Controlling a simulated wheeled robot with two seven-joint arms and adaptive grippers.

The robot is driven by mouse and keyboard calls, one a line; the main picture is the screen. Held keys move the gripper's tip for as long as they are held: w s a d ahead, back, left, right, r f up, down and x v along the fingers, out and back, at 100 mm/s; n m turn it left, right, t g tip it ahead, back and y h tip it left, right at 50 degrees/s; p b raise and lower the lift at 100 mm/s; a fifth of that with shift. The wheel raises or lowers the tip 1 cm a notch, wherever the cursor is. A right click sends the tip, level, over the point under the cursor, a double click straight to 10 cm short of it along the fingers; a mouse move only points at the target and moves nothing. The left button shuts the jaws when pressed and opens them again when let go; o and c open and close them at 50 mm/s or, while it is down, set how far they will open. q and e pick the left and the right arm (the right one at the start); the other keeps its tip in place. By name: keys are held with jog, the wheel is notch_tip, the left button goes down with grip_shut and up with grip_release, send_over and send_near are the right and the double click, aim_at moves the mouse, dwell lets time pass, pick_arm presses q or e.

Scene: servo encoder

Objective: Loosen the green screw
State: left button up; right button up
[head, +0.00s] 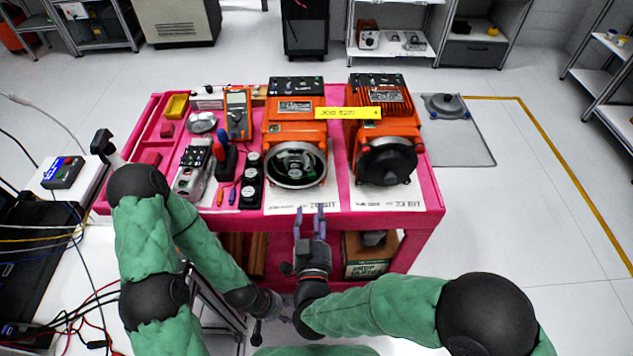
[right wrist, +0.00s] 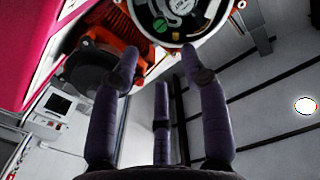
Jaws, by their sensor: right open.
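The green screw (right wrist: 160,25) shows in the right wrist view as a round green head with a slot, on the open round face of an orange servo motor. In the head view that motor (head: 295,131) stands in the middle of the pink table, its round opening (head: 297,164) facing me; the screw is too small to pick out there. My right gripper (head: 310,208) is open and empty in front of this opening, its fingers (right wrist: 160,85) pointing at it and apart from the screw. My left gripper (head: 266,322) is low, in front of the table, its fingers hard to make out.
A second orange motor (head: 383,130) with a dark round cover stands to the right on the pink table (head: 432,195). A yellow label (head: 348,113) spans both motors. Screwdrivers (head: 219,150), a multimeter (head: 238,112) and black round parts (head: 250,180) crowd the left side. A box (head: 366,256) sits below.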

aim_at(312, 178)
jog(key=w+b, duration=0.3)
jog(key=w, duration=0.6)
jog(key=shift+w+f, duration=0.1)
jog(key=shift+w, duration=0.75)
grip_shut()
